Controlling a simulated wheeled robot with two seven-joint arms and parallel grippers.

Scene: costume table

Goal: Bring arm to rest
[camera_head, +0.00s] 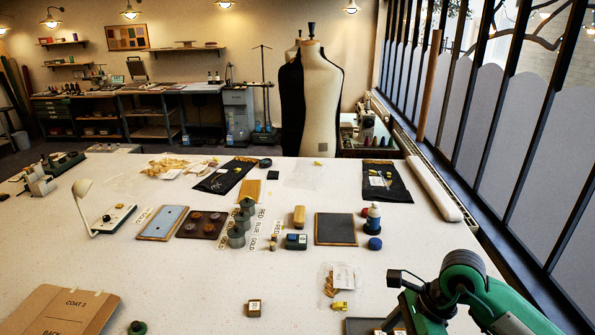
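My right arm, green and black, reaches in from the right edge at the lower right. My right gripper (400,307) is at its end, low over the front right of the white table (215,290). Its fingers are dark and partly hidden, and I cannot tell whether they are open or shut. No held thing shows clearly. My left gripper is not in view. A small dark green round thing (137,327) shows at the bottom edge; I cannot tell what it is.
A clear packet (341,278) and a dark panel (362,326) lie close to my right gripper. A small labelled box (254,307) stands further left. Cardboard (62,310) lies front left.

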